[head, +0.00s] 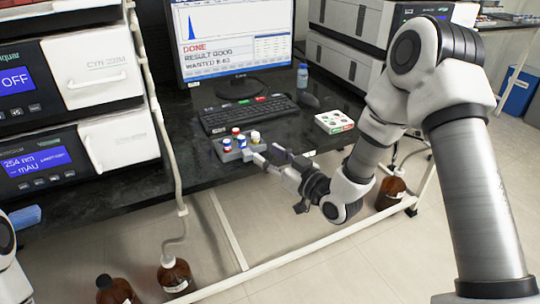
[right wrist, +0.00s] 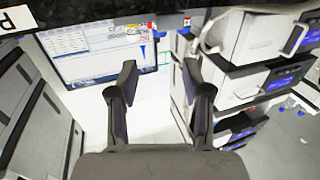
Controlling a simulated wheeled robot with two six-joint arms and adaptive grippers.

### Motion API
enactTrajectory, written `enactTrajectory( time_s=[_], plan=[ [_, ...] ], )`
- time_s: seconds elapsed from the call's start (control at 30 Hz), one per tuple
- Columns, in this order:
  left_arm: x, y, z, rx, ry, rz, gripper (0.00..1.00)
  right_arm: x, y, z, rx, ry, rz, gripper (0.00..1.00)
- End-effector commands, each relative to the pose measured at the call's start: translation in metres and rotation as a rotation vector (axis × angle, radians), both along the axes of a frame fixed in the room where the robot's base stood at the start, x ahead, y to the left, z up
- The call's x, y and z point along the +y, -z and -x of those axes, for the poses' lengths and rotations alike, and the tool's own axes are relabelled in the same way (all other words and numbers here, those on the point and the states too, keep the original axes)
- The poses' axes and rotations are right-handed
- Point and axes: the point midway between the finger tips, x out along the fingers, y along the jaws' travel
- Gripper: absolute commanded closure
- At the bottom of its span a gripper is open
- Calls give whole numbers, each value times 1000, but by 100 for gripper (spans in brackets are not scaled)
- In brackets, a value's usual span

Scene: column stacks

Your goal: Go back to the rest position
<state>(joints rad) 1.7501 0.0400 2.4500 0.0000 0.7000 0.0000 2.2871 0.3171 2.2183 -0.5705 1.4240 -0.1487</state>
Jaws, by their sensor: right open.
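My right gripper (head: 268,154) is in front of the small grey rack (head: 229,156) at the bench's front edge, with its fingertips pointing left toward it. In the head view its fingers overlap the rack's right side; I cannot tell if they touch it. In the right wrist view the gripper (right wrist: 159,78) has its two dark fingers apart with nothing between them. The rack holds several small vials with red, blue and yellow colours. Of my left arm only a white part shows at the left edge; its gripper is out of view.
On the dark bench (head: 185,172) are a keyboard (head: 247,115), mouse (head: 309,101), monitor (head: 232,38), small bottle (head: 302,77) and white tray (head: 333,122). Stacked instruments (head: 105,82) stand at left, others (head: 342,48) behind. Brown bottles (head: 175,274) stand on the floor under the bench.

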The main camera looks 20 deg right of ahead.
Motion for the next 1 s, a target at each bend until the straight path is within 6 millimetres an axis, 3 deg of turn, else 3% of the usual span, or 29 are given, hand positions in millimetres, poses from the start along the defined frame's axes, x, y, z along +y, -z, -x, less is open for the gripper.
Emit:
enactTrajectory(
  time_s=[0.17, 0.27, 0.37, 0.43, 0.6, 0.7, 0.87, 1.0],
  plan=[
    [0, 0, 0, 0, 0, 0, 100, -2, 0, 6, -1, 0, 1, 51],
    [0, 0, 0, 0, 0, 0, 100, -1, 14, 8, 24, -3, 3, 51],
    [0, 0, 0, 0, 0, 0, 100, 11, 57, 20, 109, -28, 21, 51],
    [0, 0, 0, 0, 0, 0, 100, 23, 105, 39, 217, -46, 42, 51],
    [0, 0, 0, 0, 0, 0, 100, 34, 230, 120, 623, -23, 120, 51],
    [0, 0, 0, 0, 0, 0, 100, 31, 280, 175, 853, 11, 163, 51],
    [0, 0, 0, 0, 0, 0, 100, 19, 326, 256, 1170, 89, 220, 51],
    [0, 0, 0, 0, 0, 0, 100, 0, 336, 322, 1445, 217, 246, 51]
  ],
)
